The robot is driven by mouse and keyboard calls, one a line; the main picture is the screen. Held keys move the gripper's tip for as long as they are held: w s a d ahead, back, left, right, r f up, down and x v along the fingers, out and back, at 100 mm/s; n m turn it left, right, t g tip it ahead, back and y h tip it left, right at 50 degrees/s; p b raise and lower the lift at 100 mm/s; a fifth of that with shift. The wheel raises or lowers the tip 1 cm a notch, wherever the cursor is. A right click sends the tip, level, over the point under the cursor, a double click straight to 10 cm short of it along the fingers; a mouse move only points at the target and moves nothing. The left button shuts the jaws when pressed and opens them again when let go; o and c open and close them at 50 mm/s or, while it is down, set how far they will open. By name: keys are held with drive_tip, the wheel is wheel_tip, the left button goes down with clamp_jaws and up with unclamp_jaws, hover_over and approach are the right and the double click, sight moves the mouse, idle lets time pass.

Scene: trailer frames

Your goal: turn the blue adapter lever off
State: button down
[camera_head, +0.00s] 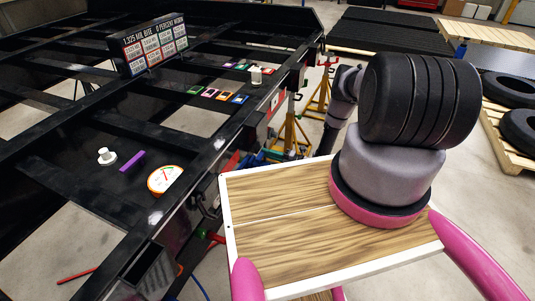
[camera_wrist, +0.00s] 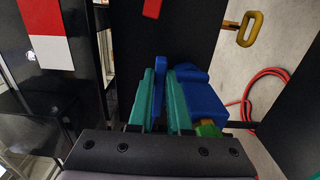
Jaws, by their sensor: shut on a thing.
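The blue adapter (camera_wrist: 203,92) is in the wrist view, just right of my gripper's fingers. Its blue lever (camera_wrist: 160,64) stands upright between the two teal fingers. My gripper (camera_wrist: 160,90) is shut on this lever, with the lever's top showing between the fingertips. The lower part of the lever is hidden by the fingers. In the head view small blue parts (camera_head: 272,155) show beside the black frame, but the lever and my gripper cannot be told apart there.
A black trailer frame (camera_head: 215,152) runs along the left. A red hose (camera_wrist: 262,88) lies on the floor, and a yellow handle (camera_wrist: 243,29) stands at the upper right. Yellow jack stands (camera_head: 291,128) are beside the frame. A green part (camera_wrist: 208,128) is under the adapter.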

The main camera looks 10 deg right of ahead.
drive_tip(key=c, duration=0.8)
unclamp_jaws()
drive_tip(key=shift+c, duration=0.2)
drive_tip(key=v, duration=1.1)
